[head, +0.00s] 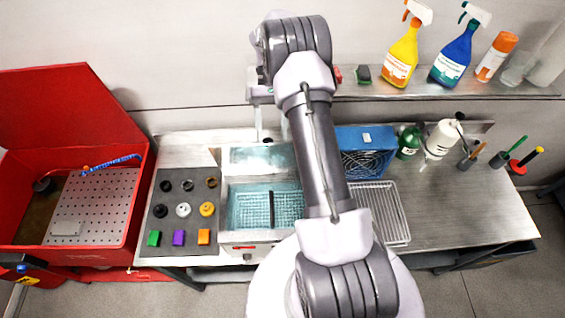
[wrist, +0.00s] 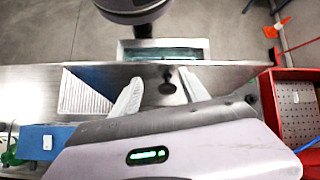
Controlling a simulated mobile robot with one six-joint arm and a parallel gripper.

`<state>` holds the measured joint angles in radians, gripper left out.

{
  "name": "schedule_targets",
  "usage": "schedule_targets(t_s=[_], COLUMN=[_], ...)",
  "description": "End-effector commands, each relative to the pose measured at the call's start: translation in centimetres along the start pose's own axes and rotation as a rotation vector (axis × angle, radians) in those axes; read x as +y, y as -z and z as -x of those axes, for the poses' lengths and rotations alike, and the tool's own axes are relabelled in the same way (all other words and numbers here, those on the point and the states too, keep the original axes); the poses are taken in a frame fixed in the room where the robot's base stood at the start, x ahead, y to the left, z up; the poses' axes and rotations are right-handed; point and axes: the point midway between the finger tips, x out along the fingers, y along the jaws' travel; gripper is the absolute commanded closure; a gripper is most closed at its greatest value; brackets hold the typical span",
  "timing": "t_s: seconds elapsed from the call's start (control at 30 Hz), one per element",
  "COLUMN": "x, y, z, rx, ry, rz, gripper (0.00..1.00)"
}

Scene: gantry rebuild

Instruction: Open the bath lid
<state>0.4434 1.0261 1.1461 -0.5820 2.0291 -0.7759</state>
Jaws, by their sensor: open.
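The bath (head: 231,213) holds teal liquid and a divided mesh basket. Its steel lid (head: 262,158) stands raised behind the opening, with teal reflected on its face. In the wrist view the lid (wrist: 215,78) shows its other side, with a dark round knob (wrist: 166,86), and a strip of the bath (wrist: 165,43) shows beyond. My gripper (wrist: 160,77) is open. The knob appears between its spread fingers, with gaps on both sides. In the head view the gripper is behind the lid and mostly hidden.
A grey mat (head: 170,242) with several caps and coloured blocks lies left of the bath. A red open cabinet (head: 128,215) stands further left. A blue fan box (head: 362,140) and a wire rack (head: 385,210) are on the right. Spray bottles (head: 400,62) stand on the shelf.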

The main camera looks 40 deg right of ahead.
Motion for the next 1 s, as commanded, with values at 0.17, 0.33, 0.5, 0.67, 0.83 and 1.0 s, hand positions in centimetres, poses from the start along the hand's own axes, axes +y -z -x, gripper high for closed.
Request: schedule_targets(t_s=[0.17,0.33,0.5,0.67,0.83,1.0], x=[0.2,0.3,0.4,0.5,0.5,0.2], y=[-2.7,-6.1,-8.9,-9.8,-9.8,-9.5], z=[-2.0,-4.3,-6.0,-6.4,-6.4,-6.8], rx=[0.000,0.002,0.002,0.001,0.001,0.020], ry=[0.000,0.000,0.000,0.000,0.000,-0.006], rz=[0.001,0.000,0.001,0.000,0.000,0.002], gripper=[0.48,0.48,0.48,0.48,0.48,0.77])
